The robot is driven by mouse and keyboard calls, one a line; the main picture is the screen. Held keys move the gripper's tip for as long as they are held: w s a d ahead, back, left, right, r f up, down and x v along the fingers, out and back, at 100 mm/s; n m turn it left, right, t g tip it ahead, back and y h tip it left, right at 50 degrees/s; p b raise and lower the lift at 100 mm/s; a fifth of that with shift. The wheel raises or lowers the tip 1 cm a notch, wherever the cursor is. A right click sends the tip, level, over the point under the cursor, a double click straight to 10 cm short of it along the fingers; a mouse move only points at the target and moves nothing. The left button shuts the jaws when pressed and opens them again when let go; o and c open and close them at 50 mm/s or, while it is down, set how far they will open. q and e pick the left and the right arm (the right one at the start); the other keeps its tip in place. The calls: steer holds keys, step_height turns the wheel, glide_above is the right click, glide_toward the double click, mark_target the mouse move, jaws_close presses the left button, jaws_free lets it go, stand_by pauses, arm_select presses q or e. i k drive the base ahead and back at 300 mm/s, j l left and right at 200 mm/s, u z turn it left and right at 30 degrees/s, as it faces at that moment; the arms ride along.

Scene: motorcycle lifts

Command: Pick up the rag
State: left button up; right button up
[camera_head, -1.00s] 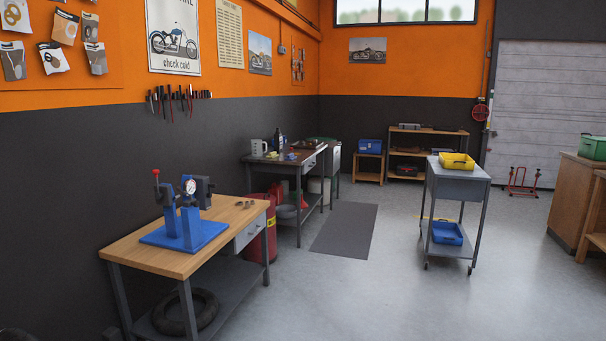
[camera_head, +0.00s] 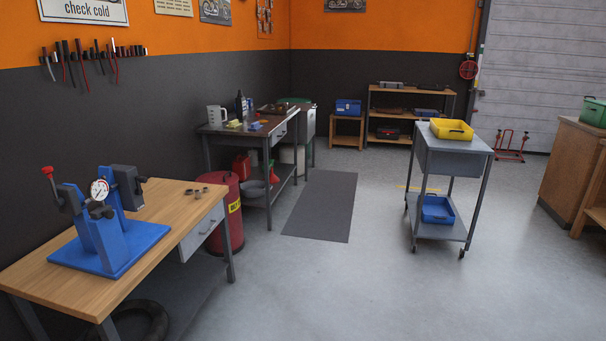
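I cannot clearly make out the rag. On the dark-topped workbench (camera_head: 218,129) by the left wall lie a small blue item (camera_head: 255,126) and a small yellow item (camera_head: 233,124). Both are too small at this distance to tell whether either is a rag. A measuring jug (camera_head: 217,118) and a dark bottle (camera_head: 241,105) stand beside them. Neither of my grippers is in view.
A wooden bench (camera_head: 160,205) with a blue press-like tool (camera_head: 105,235) is near left. A red bin (camera_head: 228,215) stands behind it. A grey cart (camera_head: 455,160) holds a yellow tray (camera_head: 451,129). Floor around the dark mat (camera_head: 322,205) is clear.

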mark_target(256, 126)
steer(key=i+l, duration=0.15)
steer(key=i, duration=4.75)
steer(key=j+u, duration=0.05)
steer(key=j, duration=0.1)
